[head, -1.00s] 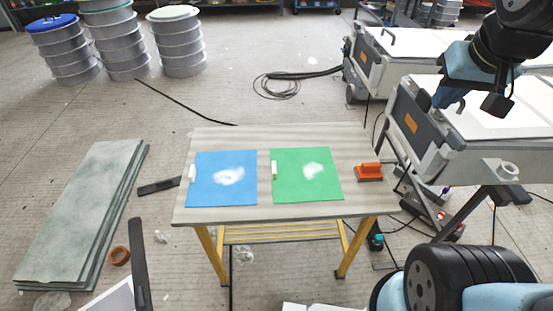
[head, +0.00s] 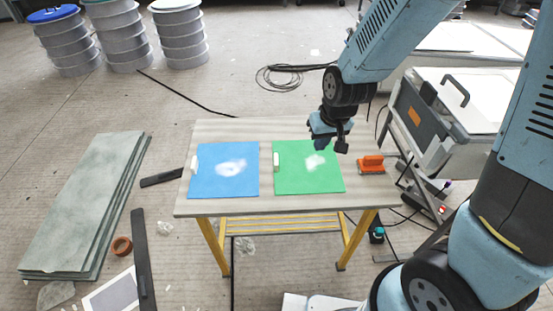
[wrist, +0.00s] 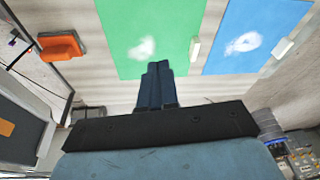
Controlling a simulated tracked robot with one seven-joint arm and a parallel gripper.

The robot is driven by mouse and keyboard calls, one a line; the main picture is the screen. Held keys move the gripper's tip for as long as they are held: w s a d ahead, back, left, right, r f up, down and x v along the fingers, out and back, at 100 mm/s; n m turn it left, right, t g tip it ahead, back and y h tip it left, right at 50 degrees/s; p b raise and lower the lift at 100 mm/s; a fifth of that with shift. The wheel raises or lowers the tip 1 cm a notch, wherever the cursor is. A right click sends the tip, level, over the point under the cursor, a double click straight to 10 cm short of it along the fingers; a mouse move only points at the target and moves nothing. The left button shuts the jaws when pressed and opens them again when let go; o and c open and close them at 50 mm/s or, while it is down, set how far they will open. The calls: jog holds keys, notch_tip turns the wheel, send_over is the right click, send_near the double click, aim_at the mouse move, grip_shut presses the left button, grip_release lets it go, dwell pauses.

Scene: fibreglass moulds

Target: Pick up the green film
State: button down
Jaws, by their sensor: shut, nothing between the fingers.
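The green film (head: 297,178) lies flat on the right half of the small table, with a pale smudge near its middle and a white block (head: 276,161) at its left edge. It also shows in the wrist view (wrist: 165,25), partly cut off by the frame's top edge. My gripper (head: 321,145) is above the table near the film's far right corner. In the wrist view its blue fingers (wrist: 156,72) are together with nothing between them, seen in front of the film's edge. The height between the fingertips and the film is hard to tell.
A blue film (head: 222,182) lies left of the green one on the table (head: 330,205). An orange-handled tool (head: 371,165) sits at the table's right side. A grey case (head: 425,110) on a stand is to the right. Stacked drums (head: 180,40) stand far left.

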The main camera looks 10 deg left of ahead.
aim_at(276, 166)
jog(key=shift+n+g+h, duration=0.3)
jog(key=shift+n+g, duration=0.1)
jog(key=shift+n, duration=0.5)
jog(key=s+a+f, duration=0.1)
jog(key=a+f, duration=0.1)
jog(key=f, duration=0.2)
jog(key=s+a+f, duration=0.2)
jog(key=f, duration=0.3)
jog(key=s+a+f, duration=0.2)
jog(key=f, duration=0.2)
jog(key=shift+f, duration=0.35)
jog(key=w+a, duration=0.2)
jog(key=w, duration=0.1)
jog(key=w+a, duration=0.2)
jog(key=w, duration=0.1)
jog(key=w+a+f, duration=0.1)
jog(key=w+a, duration=0.1)
jog(key=w, duration=0.1)
jog(key=shift+w+a, duration=0.35)
jog(key=shift+w, duration=0.05)
jog(key=shift+s+f, duration=0.1)
jog(key=shift+f, duration=0.2)
